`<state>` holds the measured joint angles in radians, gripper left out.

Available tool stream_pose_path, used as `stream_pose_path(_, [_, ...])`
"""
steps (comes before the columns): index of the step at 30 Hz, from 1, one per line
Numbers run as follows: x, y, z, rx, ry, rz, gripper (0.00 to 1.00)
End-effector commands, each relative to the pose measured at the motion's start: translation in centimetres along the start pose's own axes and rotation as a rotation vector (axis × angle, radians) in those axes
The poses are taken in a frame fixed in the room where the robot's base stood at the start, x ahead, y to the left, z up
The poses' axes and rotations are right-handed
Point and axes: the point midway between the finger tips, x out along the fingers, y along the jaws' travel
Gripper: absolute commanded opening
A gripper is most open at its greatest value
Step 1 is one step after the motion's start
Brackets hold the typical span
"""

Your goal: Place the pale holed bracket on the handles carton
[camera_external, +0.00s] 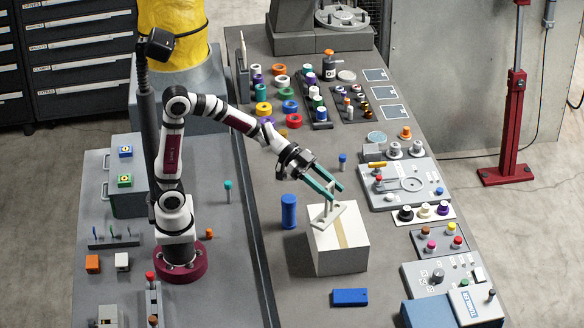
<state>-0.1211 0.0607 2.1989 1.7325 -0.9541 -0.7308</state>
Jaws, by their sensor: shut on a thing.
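The pale holed bracket (328,214) is at the top of a white carton (342,262) with a tan tape strip; I take this to be the handles carton, though no label is readable. My gripper (335,192), with teal fingers, comes down from the upper left and is shut on the bracket's upright part. The bracket's flat base is level with the carton top and looks to be on it or just above it; I cannot tell if they touch. The fingers hide part of the upright.
A blue cylinder (289,211) stands close left of the carton. A blue block (350,297) lies in front of it. Panels with knobs (404,183) line the right side of the bench. Colored rings and tape rolls (289,106) sit behind.

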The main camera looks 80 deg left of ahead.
Motion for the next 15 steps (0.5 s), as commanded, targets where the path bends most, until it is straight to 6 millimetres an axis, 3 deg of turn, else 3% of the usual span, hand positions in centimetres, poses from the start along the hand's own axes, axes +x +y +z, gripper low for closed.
stream_pose_path(3, [0.5,-3.7,2.2,-0.005,-0.001,-0.003,0.00])
stream_pose_path(6, [0.7,-5.7,3.4,-0.003,0.000,-0.002,0.00])
stream_pose_path(15, [2.3,-6.7,7.5,-0.003,0.000,0.001,0.00])
